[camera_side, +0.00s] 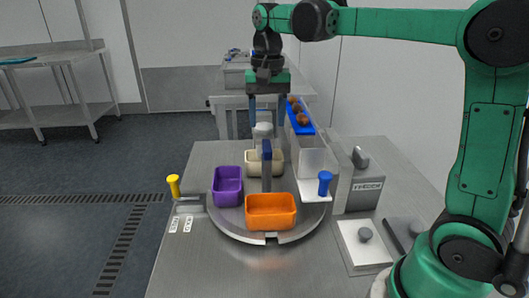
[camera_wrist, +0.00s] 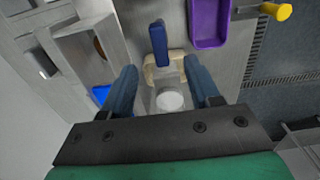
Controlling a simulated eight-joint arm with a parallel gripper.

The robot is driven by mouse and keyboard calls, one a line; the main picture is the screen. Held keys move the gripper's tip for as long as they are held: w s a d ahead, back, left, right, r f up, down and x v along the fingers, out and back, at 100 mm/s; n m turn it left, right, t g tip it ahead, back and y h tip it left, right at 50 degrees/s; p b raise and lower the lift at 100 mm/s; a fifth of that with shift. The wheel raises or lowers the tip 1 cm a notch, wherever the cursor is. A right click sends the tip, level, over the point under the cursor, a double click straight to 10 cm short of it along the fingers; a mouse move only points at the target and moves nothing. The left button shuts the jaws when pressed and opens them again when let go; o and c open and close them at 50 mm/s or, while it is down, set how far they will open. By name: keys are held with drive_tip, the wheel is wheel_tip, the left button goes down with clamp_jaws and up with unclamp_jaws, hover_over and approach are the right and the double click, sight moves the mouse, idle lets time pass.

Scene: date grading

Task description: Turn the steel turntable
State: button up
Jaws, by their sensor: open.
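The steel turntable (camera_side: 230,222) is a round disc low on the bench, with a notch at its front edge. It carries an orange bin (camera_side: 270,211), a purple bin (camera_side: 227,187) and a beige bin (camera_side: 252,167). A blue upright post (camera_side: 266,170) stands near its middle; it also shows in the wrist view (camera_wrist: 159,42). My gripper (camera_side: 267,122) is open above the back of the turntable, fingers down. A pale round knob (camera_wrist: 169,99) sits between the fingers in the wrist view, with visible gaps on both sides. Contact cannot be seen.
A blue chute (camera_side: 299,122) with several brown dates slopes down behind right, beside a grey machine box (camera_side: 357,188). The front of the bench (camera_side: 215,265) is clear.

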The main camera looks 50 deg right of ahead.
sight(267, 144)
drive_tip(key=shift+f, duration=2.8)
clamp_jaws()
